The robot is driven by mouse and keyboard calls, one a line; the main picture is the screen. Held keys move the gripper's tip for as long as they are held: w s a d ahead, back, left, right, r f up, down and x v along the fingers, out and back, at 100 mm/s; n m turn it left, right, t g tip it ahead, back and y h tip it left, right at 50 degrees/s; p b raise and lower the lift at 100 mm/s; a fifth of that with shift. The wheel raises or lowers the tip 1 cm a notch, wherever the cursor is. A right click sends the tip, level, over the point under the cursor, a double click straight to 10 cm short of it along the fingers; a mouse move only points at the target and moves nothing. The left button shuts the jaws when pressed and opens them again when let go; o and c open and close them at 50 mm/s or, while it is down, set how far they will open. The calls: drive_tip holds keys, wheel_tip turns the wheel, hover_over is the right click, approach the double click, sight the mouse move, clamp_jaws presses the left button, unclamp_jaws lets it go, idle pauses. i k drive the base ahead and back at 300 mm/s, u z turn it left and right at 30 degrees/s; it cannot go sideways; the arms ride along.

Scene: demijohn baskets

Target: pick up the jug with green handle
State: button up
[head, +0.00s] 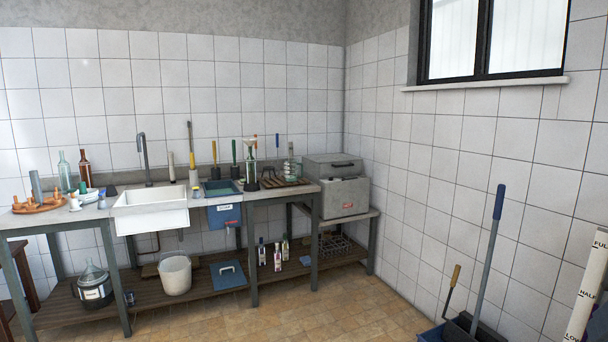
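I cannot clearly make out a jug with a green handle in the head view. A small clear glass vessel (291,168) with a greenish tint stands near the right end of the bench, by a dark slatted rack (270,183); it is too small to tell whether it is a jug or has a handle. A white bucket (174,275) stands on the lower shelf, and a clear demijohn in a dark holder (94,287) stands left of it. My gripper is not in view.
A long workbench (85,215) with a white sink (150,212) runs along the tiled wall. Bottles, brushes and a wooden tray crowd its top. A grey box (345,198) stands at right. A blue dustpan or bin (460,332) is at front right. The floor (320,308) ahead is clear.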

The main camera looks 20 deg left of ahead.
sight(290, 166)
drive_tip(key=z, duration=1.45)
drive_tip(key=i, duration=0.1)
drive_tip(key=u, duration=2.75)
